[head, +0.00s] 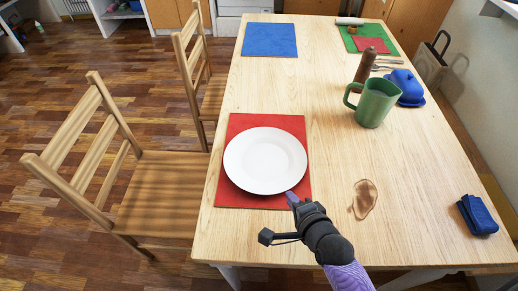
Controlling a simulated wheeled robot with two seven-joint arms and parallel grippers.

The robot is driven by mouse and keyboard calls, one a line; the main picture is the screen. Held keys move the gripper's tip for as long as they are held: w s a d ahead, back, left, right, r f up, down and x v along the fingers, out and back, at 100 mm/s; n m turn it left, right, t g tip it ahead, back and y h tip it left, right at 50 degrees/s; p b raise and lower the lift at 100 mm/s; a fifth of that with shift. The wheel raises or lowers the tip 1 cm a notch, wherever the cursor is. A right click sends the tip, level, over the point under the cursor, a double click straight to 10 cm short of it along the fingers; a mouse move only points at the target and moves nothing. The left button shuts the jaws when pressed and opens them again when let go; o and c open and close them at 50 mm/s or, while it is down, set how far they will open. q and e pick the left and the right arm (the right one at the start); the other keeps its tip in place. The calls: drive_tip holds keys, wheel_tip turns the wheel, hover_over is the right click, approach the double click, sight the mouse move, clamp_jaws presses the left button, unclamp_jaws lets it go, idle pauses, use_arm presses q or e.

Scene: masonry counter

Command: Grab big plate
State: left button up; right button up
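A big white plate (264,160) lies flat on a red placemat (262,203) at the left edge of the wooden table. My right gripper (291,197) is at the plate's near right rim, its fingertips over or touching the rim; I cannot tell which. Its fingers are seen from behind, so I cannot tell how far apart they are. My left gripper is not in view.
A green mug (376,103), a pepper mill (365,66) and a blue butter dish (405,87) stand at the right. A brown stain (364,199) and a folded blue cloth (477,215) lie near the front. Wooden chairs (165,190) stand left. The table's middle is clear.

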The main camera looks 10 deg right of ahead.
sight(282, 189)
drive_tip(key=b+x, duration=0.3)
drive_tip(key=x, duration=0.4)
drive_tip(key=shift+f, duration=0.25)
drive_tip(key=shift+r, duration=0.15)
clamp_jaws()
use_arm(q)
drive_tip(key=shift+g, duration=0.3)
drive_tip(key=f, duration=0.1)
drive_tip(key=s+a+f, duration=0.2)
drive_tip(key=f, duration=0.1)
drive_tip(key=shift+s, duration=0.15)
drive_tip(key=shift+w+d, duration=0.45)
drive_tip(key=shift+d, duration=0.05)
use_arm(e)
drive_tip(key=shift+s, duration=0.1)
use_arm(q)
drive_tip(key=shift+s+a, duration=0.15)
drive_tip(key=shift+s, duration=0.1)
use_arm(e)
drive_tip(key=shift+f, duration=0.25)
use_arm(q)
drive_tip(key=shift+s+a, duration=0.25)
